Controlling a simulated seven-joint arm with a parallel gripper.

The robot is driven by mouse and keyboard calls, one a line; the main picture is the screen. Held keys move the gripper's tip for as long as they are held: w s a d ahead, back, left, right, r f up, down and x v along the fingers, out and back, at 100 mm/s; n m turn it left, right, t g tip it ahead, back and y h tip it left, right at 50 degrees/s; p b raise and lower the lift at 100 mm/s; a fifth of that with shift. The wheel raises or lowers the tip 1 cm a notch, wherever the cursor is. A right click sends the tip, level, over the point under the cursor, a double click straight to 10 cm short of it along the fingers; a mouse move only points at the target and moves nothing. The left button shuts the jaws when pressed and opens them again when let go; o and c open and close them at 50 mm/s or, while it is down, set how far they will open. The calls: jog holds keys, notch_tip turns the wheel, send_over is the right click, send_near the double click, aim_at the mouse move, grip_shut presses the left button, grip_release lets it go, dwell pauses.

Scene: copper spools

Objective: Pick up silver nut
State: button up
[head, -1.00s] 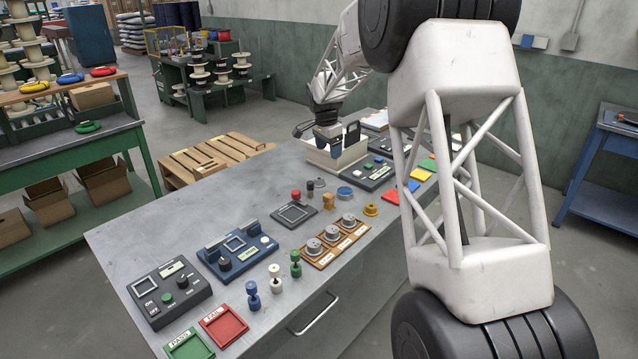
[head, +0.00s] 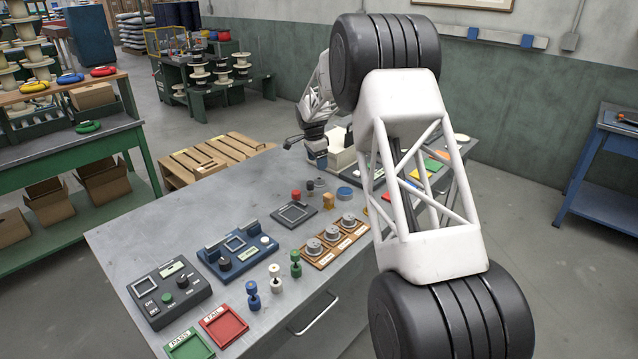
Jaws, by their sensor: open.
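No silver nut can be made out with certainty. A small grey piece (head: 319,184) stands on the bench beside a dark cylinder (head: 310,186) and a red-topped knob (head: 296,195), but it is too small to identify. My gripper (head: 318,164) is at the far side of the grey bench, pointing down, just beyond these small pieces and beside a cream box (head: 342,158). It is open, with nothing seen between its fingers. Its fingertips are small and partly unclear.
My arm hides the bench's right part. The left-back bench top is clear.

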aim_at(319, 178)
jog(key=shift+f, duration=0.15)
jog(key=shift+d+f, duration=0.1)
jog(key=shift+f, duration=1.05)
jog(key=shift+f, duration=0.15)
jog(key=shift+d+f, duration=0.15)
jog(key=shift+f, duration=2.3)
jog(key=c, duration=1.2)
jog(key=shift+o, duration=0.2)
jog(key=shift+r, duration=0.1)
